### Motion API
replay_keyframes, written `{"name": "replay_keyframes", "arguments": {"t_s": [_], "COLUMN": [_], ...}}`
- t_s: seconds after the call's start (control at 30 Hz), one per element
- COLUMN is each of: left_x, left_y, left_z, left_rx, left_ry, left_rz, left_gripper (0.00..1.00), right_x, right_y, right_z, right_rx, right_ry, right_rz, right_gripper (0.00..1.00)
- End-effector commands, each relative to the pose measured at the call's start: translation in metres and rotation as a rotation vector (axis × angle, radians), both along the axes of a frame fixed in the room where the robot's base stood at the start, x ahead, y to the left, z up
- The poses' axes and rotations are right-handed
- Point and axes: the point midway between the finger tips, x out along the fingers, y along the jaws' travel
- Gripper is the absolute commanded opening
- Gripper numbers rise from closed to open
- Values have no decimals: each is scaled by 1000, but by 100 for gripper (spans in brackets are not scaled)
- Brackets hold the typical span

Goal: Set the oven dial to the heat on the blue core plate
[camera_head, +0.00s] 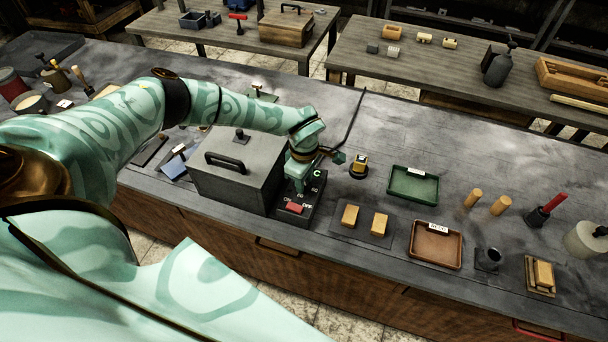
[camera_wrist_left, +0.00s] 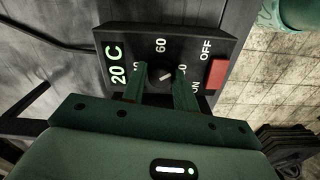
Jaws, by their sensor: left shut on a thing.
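The oven (camera_head: 232,172) is a grey box with a black handle on its lid. Its black control box (camera_wrist_left: 118,45) carries a green display reading 20 C, a red switch (camera_wrist_left: 217,74) between ON and OFF, and a round dark dial (camera_wrist_left: 158,76) with a pale mark. A 60 is printed beside the dial; other numbers are partly hidden by the fingers. My left gripper (camera_head: 299,186) is at the control box, its two green fingers (camera_wrist_left: 160,88) shut on the dial from both sides. A bluish plate (camera_head: 174,167) lies left of the oven; its writing is unreadable.
Right of the control box are a dark plate with two tan blocks (camera_head: 350,215), a green tray (camera_head: 414,185) and a brown tray (camera_head: 435,246). A black cable (camera_head: 352,118) runs behind. Tools and pots crowd the bench's left end.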

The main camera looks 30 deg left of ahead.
Motion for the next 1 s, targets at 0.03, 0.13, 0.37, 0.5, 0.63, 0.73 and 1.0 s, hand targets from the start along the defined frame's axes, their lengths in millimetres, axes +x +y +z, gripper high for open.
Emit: {"name": "replay_keyframes", "arguments": {"t_s": [0.03,0.13,0.37,0.5,0.63,0.73,1.0], "left_x": [1,1,1,1,1,1,1], "left_y": [0,1,1,1,1,1,0], "left_z": [1,1,1,1,1,1,0], "left_rx": [0,1,1,2,2,2,1], "left_ry": [-3,-3,-3,-3,-3,-3,-2], "left_rz": [-18,-51,-89,-93,-93,-93,-92], "left_gripper": [7,7,7,7,7,7,51], "right_x": [0,0,0,0,1,1,0], "right_y": [0,-1,-1,-1,-1,-1,-1], "right_z": [1,1,2,2,2,2,2], "right_rx": [-1,-1,-1,-1,-1,-1,-1], "right_ry": [0,0,-1,-1,-1,-1,-1], "right_rz": [0,0,0,0,0,0,0], "right_gripper": [36,36,36,36,36,36,36]}}
